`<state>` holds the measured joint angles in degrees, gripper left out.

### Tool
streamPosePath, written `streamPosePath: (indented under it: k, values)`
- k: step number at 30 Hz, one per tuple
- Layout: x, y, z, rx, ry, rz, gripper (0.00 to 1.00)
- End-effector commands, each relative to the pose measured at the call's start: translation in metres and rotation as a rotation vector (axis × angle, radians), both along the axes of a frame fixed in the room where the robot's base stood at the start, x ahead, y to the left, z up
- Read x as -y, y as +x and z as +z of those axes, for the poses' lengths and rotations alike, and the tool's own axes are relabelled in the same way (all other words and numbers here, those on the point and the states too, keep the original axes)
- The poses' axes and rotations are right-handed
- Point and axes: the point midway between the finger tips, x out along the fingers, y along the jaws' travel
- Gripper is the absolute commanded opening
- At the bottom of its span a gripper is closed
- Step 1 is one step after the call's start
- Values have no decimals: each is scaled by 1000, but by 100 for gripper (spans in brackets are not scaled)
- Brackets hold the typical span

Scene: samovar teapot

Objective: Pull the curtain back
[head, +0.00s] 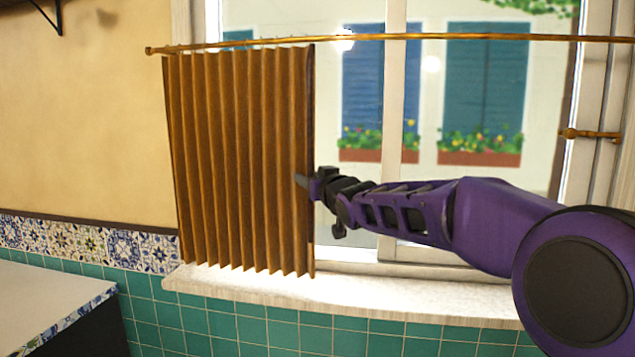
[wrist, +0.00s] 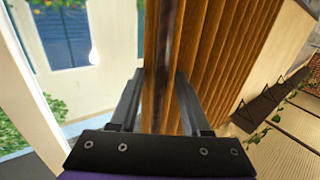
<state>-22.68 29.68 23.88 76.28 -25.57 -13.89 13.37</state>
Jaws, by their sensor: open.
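The brown pleated curtain (head: 240,160) hangs from a brass rod (head: 440,37) and covers the left part of the window. Its right edge hangs free in front of the glass. My gripper (head: 303,182) is at this right edge, about mid-height. In the wrist view, the curtain (wrist: 205,60) runs between the two open fingers of my gripper (wrist: 160,98), with one finger on each side of its edge. I cannot tell whether either finger touches the cloth.
A pale window sill (head: 370,295) runs below the curtain. A counter (head: 45,300) stands at the lower left. A brass window handle (head: 590,134) sticks out at the right. The window right of the curtain is uncovered, with my arm crossing it.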

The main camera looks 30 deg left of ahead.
Motion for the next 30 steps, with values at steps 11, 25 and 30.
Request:
streamPosePath:
  k: [11, 25, 30]
  values:
    - [42, -33, 1, 2, -1, -3, 47]
    - [113, -94, 2, 4, -2, -3, 47]
    - [126, -108, 3, 5, 0, -1, 47]
